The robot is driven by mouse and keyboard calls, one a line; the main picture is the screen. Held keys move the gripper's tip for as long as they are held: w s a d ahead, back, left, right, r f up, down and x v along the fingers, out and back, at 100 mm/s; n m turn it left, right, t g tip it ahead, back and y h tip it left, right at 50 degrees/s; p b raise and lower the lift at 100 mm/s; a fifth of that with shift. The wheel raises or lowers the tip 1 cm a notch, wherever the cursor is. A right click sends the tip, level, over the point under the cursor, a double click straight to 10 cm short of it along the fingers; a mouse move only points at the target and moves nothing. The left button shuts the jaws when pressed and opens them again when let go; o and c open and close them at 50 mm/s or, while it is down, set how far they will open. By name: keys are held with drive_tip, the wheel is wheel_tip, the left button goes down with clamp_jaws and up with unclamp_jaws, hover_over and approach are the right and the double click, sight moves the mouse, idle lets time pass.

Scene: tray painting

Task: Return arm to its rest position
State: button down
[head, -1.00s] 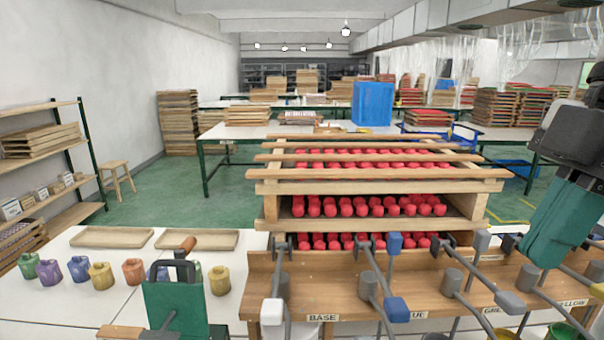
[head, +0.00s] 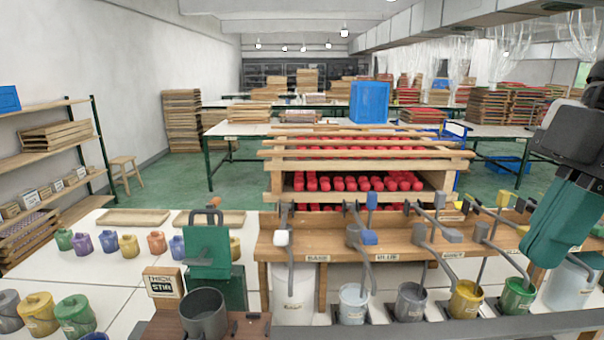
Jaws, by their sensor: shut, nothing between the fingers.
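Part of my arm (head: 562,205), black above and green below, is folded at the right edge in the head view. It hangs in front of the right end of the wooden paint bench (head: 330,243). My gripper and its fingertips do not show, so I cannot see where they are.
Paint buckets, including a yellow one (head: 466,300), stand under the bench's grey levers. A wooden rack (head: 290,200) of red pieces is behind. At left are a white table (head: 125,270) with small pots, a green stirring stand (head: 208,250) and a shelf (head: 45,160). Green floor lies behind.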

drive_tip(key=w+a+f+m+t+y, duration=0.2)
drive_tip(key=w+f+t+y, duration=0.15)
drive_tip(key=w, duration=0.25)
drive_tip(key=w+a+f+m+t+y, duration=0.2)
drive_tip(key=w+f, duration=0.3)
wheel_tip(320, 180, down, 20)
drive_tip(key=s+m+t+h, duration=0.1)
drive_tip(key=m, duration=0.7)
drive_tip(key=s+d+f+m+g+h, duration=0.1)
drive_tip(key=s+d+f+m+h, duration=0.1)
drive_tip(key=s+f, duration=0.5)
drive_tip(key=s+d+f+m+g+h, duration=0.1)
drive_tip(key=s+f+m+h, duration=0.3)
drive_tip(key=f, duration=0.6)
drive_tip(key=s+d+f+g+h, duration=0.1)
drive_tip(key=s+d+f+g, duration=0.1)
drive_tip(key=s, duration=0.7)
drive_tip(key=s+d+f+g+h, duration=0.1)
drive_tip(key=s+d+f, duration=0.4)
drive_tip(key=s, duration=0.3)
drive_tip(key=shift+s+d+f+m+g, duration=0.2)
drive_tip(key=shift+s+m+g, duration=0.1)
drive_tip(key=shift+s+g, duration=0.1)
